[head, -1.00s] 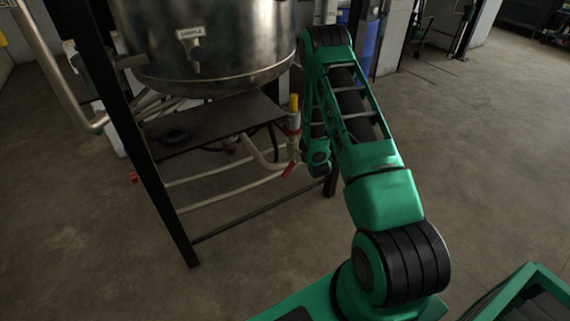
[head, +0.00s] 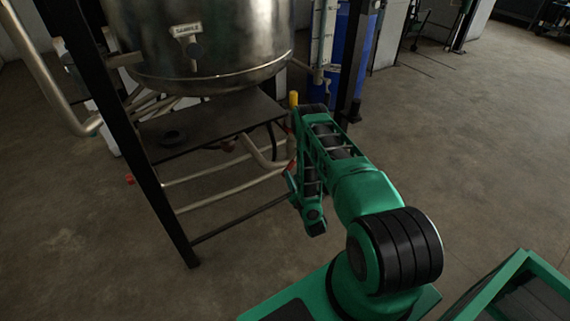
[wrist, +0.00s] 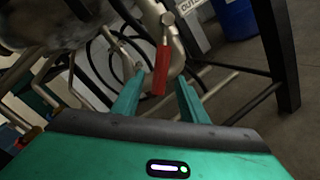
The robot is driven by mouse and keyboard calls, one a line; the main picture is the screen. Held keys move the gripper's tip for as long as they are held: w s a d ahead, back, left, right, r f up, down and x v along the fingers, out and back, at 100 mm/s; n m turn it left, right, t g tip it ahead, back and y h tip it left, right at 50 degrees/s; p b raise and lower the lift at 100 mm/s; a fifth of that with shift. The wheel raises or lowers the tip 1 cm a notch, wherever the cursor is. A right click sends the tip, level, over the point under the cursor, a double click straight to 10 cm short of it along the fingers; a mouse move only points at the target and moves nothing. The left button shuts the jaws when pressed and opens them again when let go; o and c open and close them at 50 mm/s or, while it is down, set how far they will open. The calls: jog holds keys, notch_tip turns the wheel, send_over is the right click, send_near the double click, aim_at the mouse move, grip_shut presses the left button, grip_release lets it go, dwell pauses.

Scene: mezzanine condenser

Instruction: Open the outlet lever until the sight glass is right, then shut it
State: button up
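The red outlet lever (wrist: 161,70) shows in the wrist view, hanging from a pale metal valve and pipe. My gripper (wrist: 158,90) is open, with its two green fingers on either side of the lever's lower end. Whether a finger touches the lever cannot be told. In the head view my arm hides most of the lever and I cannot make out the fingers. A clear upright tube with scale marks, likely the sight glass (head: 322,42), stands right of the steel tank (head: 215,45); its level is too small to read.
A yellow handle (head: 294,98) stands above the outlet pipe, close to my arm. The black stand's legs (head: 165,200) and low pale pipes (head: 225,190) surround the area. A blue drum (head: 347,60) is behind.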

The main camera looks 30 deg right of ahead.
jog(key=x, duration=1)
jog(key=shift+w+d, duration=0.2)
jog(key=shift+d, duration=0.05)
grip_shut()
